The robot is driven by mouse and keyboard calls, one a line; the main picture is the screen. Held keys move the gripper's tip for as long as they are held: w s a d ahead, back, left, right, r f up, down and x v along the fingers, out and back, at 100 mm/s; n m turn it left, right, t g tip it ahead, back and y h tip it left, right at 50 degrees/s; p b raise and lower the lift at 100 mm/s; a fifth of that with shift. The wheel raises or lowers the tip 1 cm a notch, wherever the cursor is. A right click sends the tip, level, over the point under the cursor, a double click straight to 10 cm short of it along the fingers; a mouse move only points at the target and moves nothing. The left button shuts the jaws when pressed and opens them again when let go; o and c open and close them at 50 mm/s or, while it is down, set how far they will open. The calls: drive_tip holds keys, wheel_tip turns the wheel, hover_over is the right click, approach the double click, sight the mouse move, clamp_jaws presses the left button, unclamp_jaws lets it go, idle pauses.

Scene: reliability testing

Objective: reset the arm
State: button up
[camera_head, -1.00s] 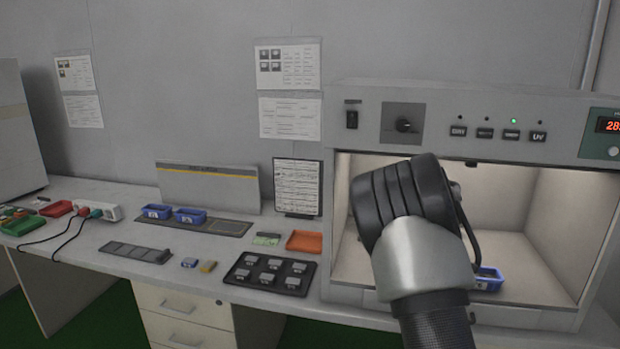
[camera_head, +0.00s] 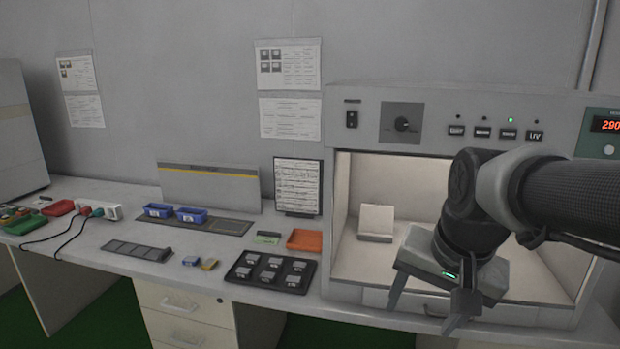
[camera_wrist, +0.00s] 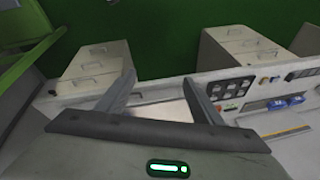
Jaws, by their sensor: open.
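My gripper (camera_head: 421,311) hangs in front of the lit chamber of the test cabinet (camera_head: 450,110) at the right, fingers pointing down and spread apart, with nothing between them. In the wrist view my gripper (camera_wrist: 160,100) also shows its two fingers wide apart. Beyond them are the bench edge, drawers and green floor. My arm comes in from the right edge and hides the right part of the chamber. A white block-like fixture (camera_head: 376,222) stands inside the chamber at the left. The blue bin seen there earlier is hidden from view now.
On the bench left of the cabinet are a black tray (camera_head: 270,272) of several grey parts, an orange tray (camera_head: 305,240), two blue bins (camera_head: 190,215), a dark strip (camera_head: 136,251) and a power strip (camera_head: 112,211).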

drive_tip(key=s+a+n+t, duration=0.2)
drive_tip(key=s+a+n, duration=0.1)
drive_tip(key=s+n, duration=0.4)
wheel_tip(320, 180, up, 19)
drive_tip(key=m+p, duration=0.1)
drive_tip(key=p, duration=1.8)
drive_tip(key=shift+s+r, duration=0.2)
drive_tip(key=shift+s, duration=0.25)
